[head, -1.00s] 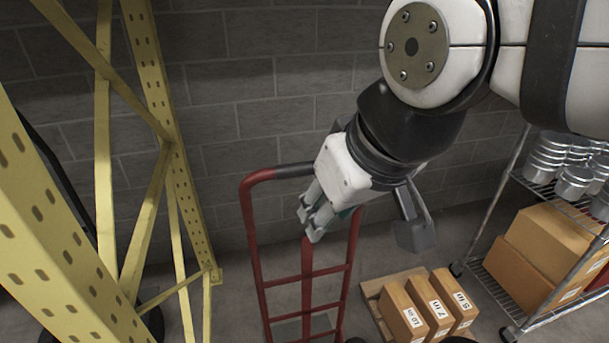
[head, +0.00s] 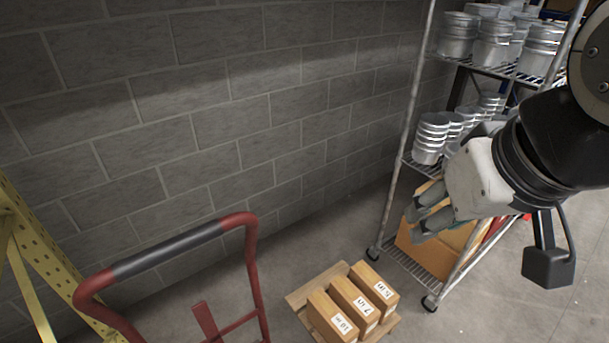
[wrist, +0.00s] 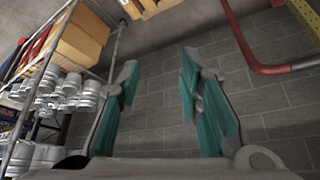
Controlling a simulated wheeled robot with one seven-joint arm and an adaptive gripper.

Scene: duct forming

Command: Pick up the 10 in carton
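The 10 in carton (head: 325,315) is a brown box with a white label, at the near left end of a row of three cartons on a small wooden pallet (head: 301,298). The 7 in carton (head: 350,299) and the 5 in carton (head: 371,282) stand beside it. My gripper (head: 415,225) is up and to the right of the cartons, in front of the shelf rack, apart from them. In the wrist view its two teal-padded fingers (wrist: 160,78) are spread, with nothing between them. Cartons (wrist: 137,9) show at that view's top edge, cut off, labels unreadable.
A red hand truck (head: 252,265) stands left of the pallet. A wire rack (head: 405,135) with metal cans and large boxes (head: 437,252) stands right. A yellow upright (head: 40,250) is at far left. A block wall runs behind; some floor between pallet and rack is clear.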

